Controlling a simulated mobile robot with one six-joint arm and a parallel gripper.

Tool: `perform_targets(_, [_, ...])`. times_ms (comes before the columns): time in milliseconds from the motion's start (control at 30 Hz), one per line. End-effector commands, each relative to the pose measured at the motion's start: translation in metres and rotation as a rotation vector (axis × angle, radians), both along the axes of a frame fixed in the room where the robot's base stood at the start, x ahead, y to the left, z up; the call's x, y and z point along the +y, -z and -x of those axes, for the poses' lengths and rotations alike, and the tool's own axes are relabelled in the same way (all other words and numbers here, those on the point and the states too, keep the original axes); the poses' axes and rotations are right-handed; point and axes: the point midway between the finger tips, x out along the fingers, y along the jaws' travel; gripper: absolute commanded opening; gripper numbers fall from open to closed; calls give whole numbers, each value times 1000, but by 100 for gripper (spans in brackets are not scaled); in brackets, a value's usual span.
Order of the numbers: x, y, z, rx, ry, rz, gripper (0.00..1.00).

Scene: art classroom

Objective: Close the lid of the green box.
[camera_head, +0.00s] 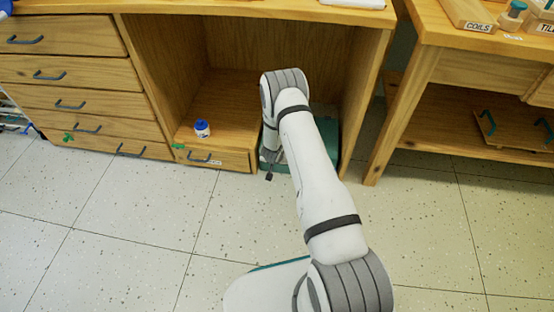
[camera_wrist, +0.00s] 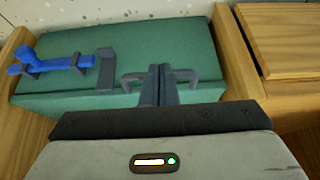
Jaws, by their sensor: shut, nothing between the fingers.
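The green box (camera_head: 327,135) sits low in the right part of the open wooden cubby, partly hidden behind my arm. In the wrist view a broad green panel of the box (camera_wrist: 170,45) fills the upper middle, with a grey clasp-like bracket (camera_wrist: 106,68) on it. A grey handle (camera_wrist: 130,80) shows at the panel's near edge. My gripper (camera_wrist: 158,72) is shut and empty, its fingertips at the handle, between its two visible ends; I cannot tell whether they touch. I cannot tell from these views how far the lid stands open.
A blue tool (camera_wrist: 55,66) lies in grey clips on the green panel. A small blue-and-white bottle (camera_head: 202,129) stands on the wooden ledge left of the box. Cubby walls (camera_head: 362,95) are close on the right. The tiled floor (camera_head: 120,220) in front is clear.

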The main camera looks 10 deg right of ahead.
Motion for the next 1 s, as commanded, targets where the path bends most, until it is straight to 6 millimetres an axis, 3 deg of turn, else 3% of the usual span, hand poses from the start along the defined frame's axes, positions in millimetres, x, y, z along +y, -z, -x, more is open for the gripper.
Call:
perform_targets(567, [-12,6,1,0,21,1,0])
perform_targets(733, [-11,-11,2,-1,19,1,0])
perform_targets(900, [-5,-47,4,-4,12,0,0])
perform_targets(1000, [5,-57,25,0,7,1,0])
